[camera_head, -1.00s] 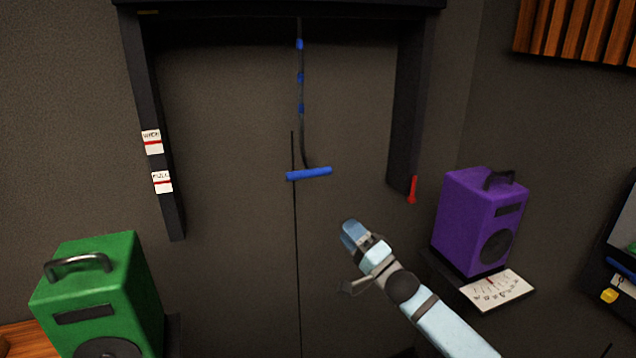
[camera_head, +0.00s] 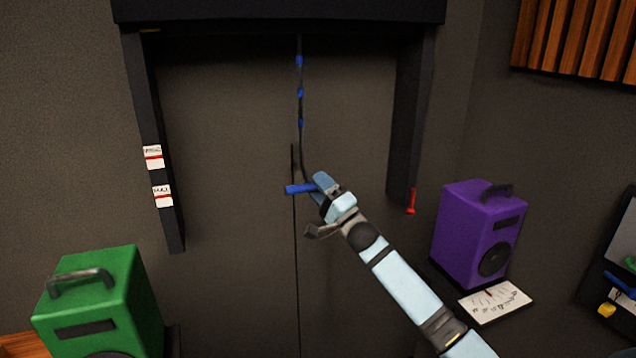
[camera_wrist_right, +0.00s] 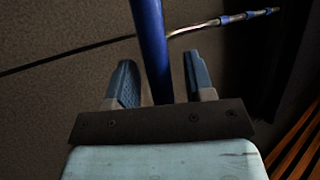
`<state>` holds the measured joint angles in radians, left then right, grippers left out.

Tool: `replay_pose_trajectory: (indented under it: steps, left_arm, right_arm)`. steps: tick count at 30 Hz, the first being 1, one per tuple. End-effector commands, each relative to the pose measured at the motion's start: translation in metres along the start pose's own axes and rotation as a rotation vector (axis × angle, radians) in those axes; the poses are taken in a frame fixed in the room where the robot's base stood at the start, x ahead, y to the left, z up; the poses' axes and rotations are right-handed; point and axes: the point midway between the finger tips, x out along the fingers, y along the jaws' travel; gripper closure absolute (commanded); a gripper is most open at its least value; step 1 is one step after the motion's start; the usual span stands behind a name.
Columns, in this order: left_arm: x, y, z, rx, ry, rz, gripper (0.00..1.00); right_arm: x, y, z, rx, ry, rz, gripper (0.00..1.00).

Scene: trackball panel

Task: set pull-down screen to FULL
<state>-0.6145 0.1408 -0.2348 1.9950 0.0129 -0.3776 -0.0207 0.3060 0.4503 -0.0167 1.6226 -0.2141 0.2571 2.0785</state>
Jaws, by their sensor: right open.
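A blue pull bar (camera_head: 297,189) hangs at the lower end of a dark cord (camera_head: 301,110) with several blue bands, inside a black screen frame. My right gripper (camera_head: 318,187) is at the right part of the bar and hides that end. In the right wrist view the blue bar (camera_wrist_right: 150,50) passes between the two open fingers (camera_wrist_right: 158,85), with a gap on each side. Two white labels with red lines are on the left post: an upper one (camera_head: 153,158) and a lower one (camera_head: 163,196), whose writing is too small to read now. My left gripper is not in view.
A green speaker (camera_head: 100,300) stands at lower left. A purple speaker (camera_head: 478,235) stands at right, above a white card (camera_head: 495,301). A red piece (camera_head: 411,201) is at the right post's lower end. The space below the bar is clear.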

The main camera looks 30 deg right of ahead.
Motion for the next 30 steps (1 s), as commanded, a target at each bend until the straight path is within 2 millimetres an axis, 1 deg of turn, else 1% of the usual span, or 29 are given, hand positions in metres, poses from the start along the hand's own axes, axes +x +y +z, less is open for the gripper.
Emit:
replay_pose_trajectory:
  steps: [3,11,14,15,17,18,25,28,30]
  left_arm:
    - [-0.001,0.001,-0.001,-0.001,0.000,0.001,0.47]
    - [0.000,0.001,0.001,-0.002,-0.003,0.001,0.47]
    - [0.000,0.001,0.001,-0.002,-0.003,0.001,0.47]
    - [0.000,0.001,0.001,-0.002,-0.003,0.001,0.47]
    - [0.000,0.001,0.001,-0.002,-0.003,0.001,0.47]
    - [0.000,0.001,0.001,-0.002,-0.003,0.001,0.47]
    - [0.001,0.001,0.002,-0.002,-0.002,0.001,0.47]
    - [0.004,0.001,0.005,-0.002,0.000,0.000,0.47]
    - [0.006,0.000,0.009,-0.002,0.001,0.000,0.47]
  right_arm:
    - [0.006,0.000,0.000,-0.001,0.000,0.000,0.52]
    - [0.006,0.000,0.000,-0.001,0.000,0.001,0.52]
    - [0.006,0.000,0.000,-0.001,0.000,0.001,0.72]
    - [0.006,0.000,0.000,-0.001,0.000,0.001,0.81]
    - [0.006,0.000,0.000,-0.001,0.000,0.001,0.95]
    - [0.006,0.000,0.000,-0.001,0.000,0.001,1.00]
    - [0.004,0.004,0.001,0.000,0.000,0.001,1.00]
    - [-0.002,0.013,0.003,0.000,0.000,0.002,1.00]
    - [-0.008,0.023,0.006,0.000,0.000,0.004,1.00]
